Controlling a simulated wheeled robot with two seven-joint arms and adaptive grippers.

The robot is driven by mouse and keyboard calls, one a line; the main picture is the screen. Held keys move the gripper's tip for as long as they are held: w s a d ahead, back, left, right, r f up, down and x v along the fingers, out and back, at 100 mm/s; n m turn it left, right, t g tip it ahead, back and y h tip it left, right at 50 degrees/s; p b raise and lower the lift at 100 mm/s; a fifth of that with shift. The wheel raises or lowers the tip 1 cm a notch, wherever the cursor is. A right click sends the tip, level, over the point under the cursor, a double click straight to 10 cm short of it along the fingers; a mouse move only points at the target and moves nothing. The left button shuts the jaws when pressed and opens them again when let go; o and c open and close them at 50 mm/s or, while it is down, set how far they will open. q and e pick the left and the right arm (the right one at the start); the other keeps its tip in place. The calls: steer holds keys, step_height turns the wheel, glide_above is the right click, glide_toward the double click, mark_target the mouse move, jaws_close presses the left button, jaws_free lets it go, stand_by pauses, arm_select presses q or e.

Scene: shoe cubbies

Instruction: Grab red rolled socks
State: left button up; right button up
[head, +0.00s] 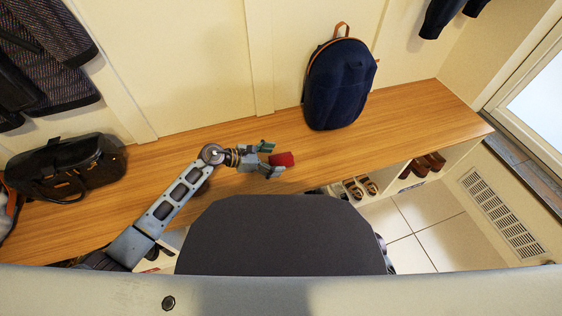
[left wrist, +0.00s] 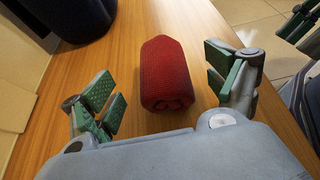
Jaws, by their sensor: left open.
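The red rolled socks (head: 282,159) lie on the wooden bench top, at the fingertips of my left gripper (head: 268,159). In the left wrist view the red rolled socks (left wrist: 167,73) lie lengthwise between the two green-padded fingers of my left gripper (left wrist: 170,95). The fingers are spread wide, with bare wood showing on both sides of the roll. The gripper is open and does not appear to touch the socks. Part of what seems to be my right gripper shows at the right edge of the left wrist view, but its jaws are cut off. In the head view my right gripper is not seen.
A navy backpack (head: 340,84) stands on the wooden bench (head: 420,112) to the right of the socks. A black bag (head: 66,166) sits at the left end. Shoes (head: 355,190) stand in the cubbies below. The bench top between bag and backpack is mostly clear.

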mark_target(281, 160)
arm_select(q)
steer(key=shift+b+x, duration=0.45)
steer(key=shift+x, duration=1.1)
steer(key=shift+a, duration=0.1)
steer(key=c, duration=1)
